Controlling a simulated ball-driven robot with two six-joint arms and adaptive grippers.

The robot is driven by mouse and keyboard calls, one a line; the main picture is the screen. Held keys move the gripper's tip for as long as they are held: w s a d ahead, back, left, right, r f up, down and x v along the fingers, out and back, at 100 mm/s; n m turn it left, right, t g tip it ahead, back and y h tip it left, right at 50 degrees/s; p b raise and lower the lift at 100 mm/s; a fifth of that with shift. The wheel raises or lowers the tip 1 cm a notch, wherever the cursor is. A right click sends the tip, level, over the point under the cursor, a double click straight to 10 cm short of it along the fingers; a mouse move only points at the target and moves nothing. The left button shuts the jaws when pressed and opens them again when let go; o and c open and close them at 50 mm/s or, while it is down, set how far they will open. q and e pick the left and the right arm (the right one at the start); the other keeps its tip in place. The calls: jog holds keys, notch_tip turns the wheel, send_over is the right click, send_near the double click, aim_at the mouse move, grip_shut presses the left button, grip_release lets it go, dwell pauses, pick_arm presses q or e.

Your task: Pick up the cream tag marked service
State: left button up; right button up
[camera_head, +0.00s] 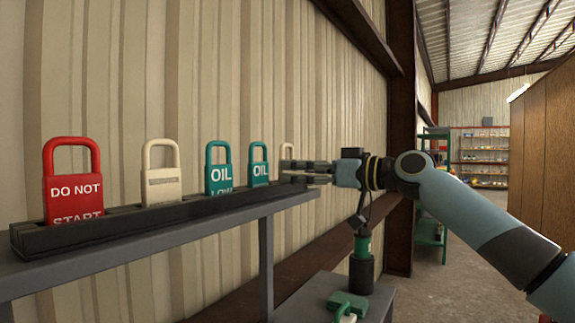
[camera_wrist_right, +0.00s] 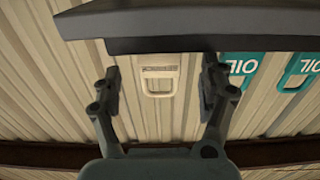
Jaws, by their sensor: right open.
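A cream tag with a loop handle (camera_head: 287,152) stands at the far end of a dark slotted rack (camera_head: 130,222), partly hidden by my right gripper. My right gripper (camera_head: 291,172) is open in front of it. In the right wrist view, which looks upside down, this cream tag (camera_wrist_right: 159,84) shows between the two open fingers (camera_wrist_right: 164,85), apart from both. Its lettering is too small to read. Another cream tag (camera_head: 161,187) stands nearer in the rack, with a band of unreadable print. My left gripper is not in view.
The rack also holds a red DO NOT START tag (camera_head: 72,190) and two teal OIL tags (camera_head: 218,176) (camera_head: 258,172). The ribbed wall (camera_head: 230,60) is close behind. A green and black tool (camera_head: 362,260) stands on a lower grey surface (camera_head: 318,292).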

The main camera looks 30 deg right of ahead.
jog(key=p+x, duration=0.2)
jog(key=x, duration=0.2)
jog(key=shift+r, duration=0.2)
jog(key=shift+w+a, duration=0.1)
jog(key=shift+f, duration=0.1)
jog(key=shift+c, duration=0.9)
jog(key=c, duration=0.9)
